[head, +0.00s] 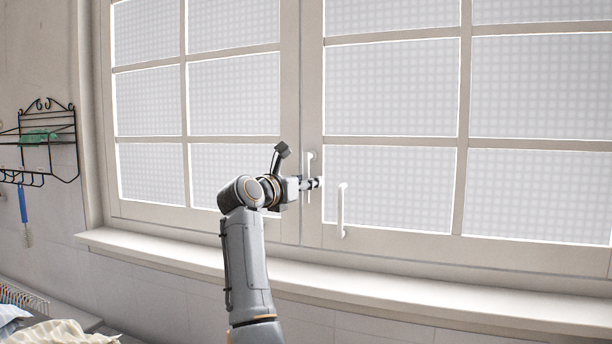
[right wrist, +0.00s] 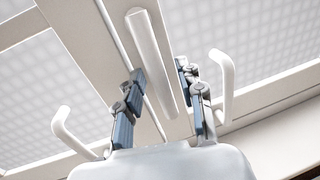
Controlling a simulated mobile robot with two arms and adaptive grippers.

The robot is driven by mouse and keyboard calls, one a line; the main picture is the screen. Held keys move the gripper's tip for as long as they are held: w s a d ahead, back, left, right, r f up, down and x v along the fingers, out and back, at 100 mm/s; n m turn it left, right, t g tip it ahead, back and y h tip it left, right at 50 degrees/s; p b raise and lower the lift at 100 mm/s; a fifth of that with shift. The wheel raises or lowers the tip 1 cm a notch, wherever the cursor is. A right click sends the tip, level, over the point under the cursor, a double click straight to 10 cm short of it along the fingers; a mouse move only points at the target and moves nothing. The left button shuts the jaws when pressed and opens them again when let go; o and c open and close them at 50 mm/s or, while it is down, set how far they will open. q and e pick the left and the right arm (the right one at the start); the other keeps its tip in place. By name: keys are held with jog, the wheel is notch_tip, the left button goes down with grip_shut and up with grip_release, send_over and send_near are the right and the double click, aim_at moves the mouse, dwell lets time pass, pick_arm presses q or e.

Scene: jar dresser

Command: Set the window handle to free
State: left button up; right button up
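The window handle is a straight white lever (right wrist: 150,50) on the middle post of the window, running lengthwise between the fingers of my right gripper (right wrist: 161,72) in the right wrist view. The fingers are apart, one on each side of the lever; I cannot tell whether either touches it. In the head view my right gripper (head: 314,183) is at the middle post and covers part of the white handle (head: 309,158). My left gripper is not in view.
White curved pulls stand on the left sash (right wrist: 72,132) and right sash (right wrist: 227,85), close outside the fingers. The right pull also shows in the head view (head: 342,208). A sill (head: 350,285) runs below the window. A black wire rack (head: 62,122) hangs at left.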

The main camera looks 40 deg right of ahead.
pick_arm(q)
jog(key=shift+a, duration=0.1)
pick_arm(e)
jog(key=shift+d+f, duration=0.1)
jog(key=shift+d, duration=0.2)
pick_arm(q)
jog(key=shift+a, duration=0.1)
pick_arm(e)
jog(key=shift+w, duration=0.1)
jog(key=shift+c, duration=0.2)
jog(key=shift+a, duration=0.1)
jog(key=c, duration=0.7)
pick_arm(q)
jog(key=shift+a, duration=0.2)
pick_arm(e)
grip_shut()
